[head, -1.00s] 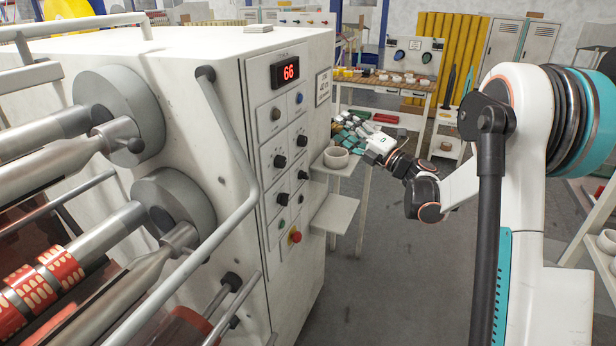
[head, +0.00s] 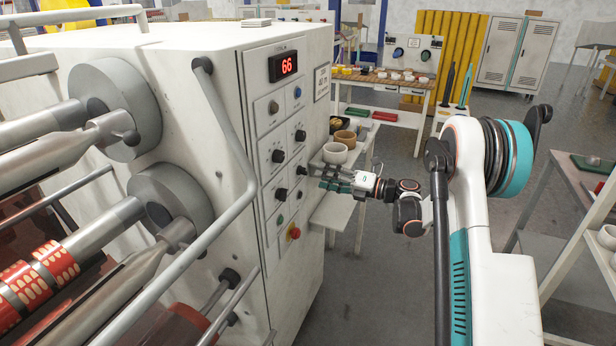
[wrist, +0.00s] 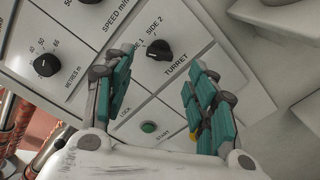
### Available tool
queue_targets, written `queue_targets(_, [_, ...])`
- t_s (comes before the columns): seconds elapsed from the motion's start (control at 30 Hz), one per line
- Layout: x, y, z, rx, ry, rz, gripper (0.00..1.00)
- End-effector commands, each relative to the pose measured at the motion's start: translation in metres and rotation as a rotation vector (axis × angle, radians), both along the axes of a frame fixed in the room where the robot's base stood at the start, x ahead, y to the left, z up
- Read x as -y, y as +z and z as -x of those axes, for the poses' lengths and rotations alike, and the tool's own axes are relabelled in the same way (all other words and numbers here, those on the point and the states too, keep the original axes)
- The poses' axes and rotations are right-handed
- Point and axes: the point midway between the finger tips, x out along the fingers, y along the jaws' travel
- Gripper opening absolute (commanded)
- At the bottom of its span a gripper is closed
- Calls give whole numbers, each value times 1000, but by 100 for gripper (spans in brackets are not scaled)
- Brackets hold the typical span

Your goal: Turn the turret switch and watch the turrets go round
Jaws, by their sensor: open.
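The turret switch is a black knob (wrist: 158,50) marked TURRET, with SIDE 1 and SIDE 2, on the pale panel in the wrist view. Which side it points to is hard to tell. My gripper (wrist: 160,66) is open, its teal fingers spread left and right with the knob seen between their tips. The knob appears apart from both fingers. In the head view my gripper (head: 326,177) is beside the panel's right edge, near the lower right knob (head: 302,170). The turrets are not clearly identifiable; large grey discs (head: 120,108) with rollers show at left.
A metres knob (wrist: 45,65) and a green start button (wrist: 148,127) are close by on the panel. A red emergency button (head: 293,233) is lower. A shelf with a white bowl (head: 335,153) is beside my gripper. The grey floor (head: 390,270) is open.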

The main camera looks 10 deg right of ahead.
Motion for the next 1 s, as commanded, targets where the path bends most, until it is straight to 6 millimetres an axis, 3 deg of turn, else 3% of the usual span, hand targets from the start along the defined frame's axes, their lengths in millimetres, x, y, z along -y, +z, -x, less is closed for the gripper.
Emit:
queue_targets(0.1, [-20,-2,-14,0,2,0,52])
queue_targets(0.3, [-43,-1,-30,0,1,0,52])
queue_targets(0.77, [-53,1,-38,0,-1,0,52])
queue_targets(1.0, [-52,0,-38,0,-1,0,7])
